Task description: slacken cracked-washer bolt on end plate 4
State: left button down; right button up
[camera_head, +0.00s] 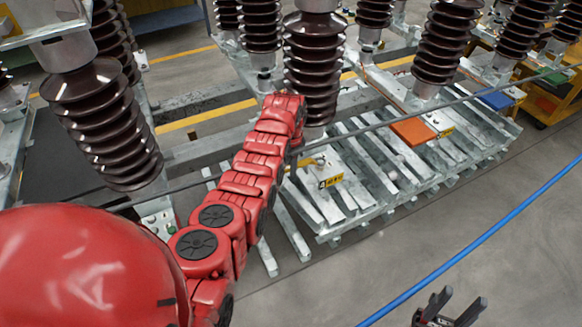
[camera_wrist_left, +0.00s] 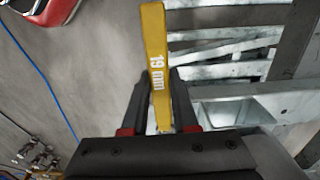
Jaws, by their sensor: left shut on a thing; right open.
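My left gripper (camera_wrist_left: 158,80) is shut on a yellow spanner (camera_wrist_left: 153,38) marked "19 mm". The spanner stands between the two dark fingers, its upper end beyond them. In the head view a bit of the yellow spanner (camera_head: 308,162) shows beside the end of my red left arm, which hides most of the gripper. End plate 4 (camera_head: 353,190) carries a yellow label (camera_head: 331,181) with a "4", just right of the spanner. The cracked-washer bolt cannot be made out in either view. My right gripper (camera_head: 449,308) is open and empty at the bottom right, above the floor.
Brown ribbed insulators (camera_head: 314,70) stand behind and beside the left arm. An orange piece (camera_head: 413,131) and a blue piece (camera_head: 496,100) lie on the metal frames to the right. A blue cable (camera_head: 478,243) crosses the right side. Grey floor (camera_head: 320,290) is clear at front.

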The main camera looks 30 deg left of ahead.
pick_arm(q)
jog(key=shift+f+b, duration=0.8)
jog(key=shift+f, duration=0.35)
dwell(0.4)
jog(key=s+d+n, duration=0.1)
jog(key=d+n, duration=1)
jog(key=n, duration=0.1)
jog(key=shift+s, duration=0.2)
jog(key=shift+d+r+p, duration=0.1)
jog(key=shift+r+p, duration=0.05)
jog(key=shift+p, duration=0.15)
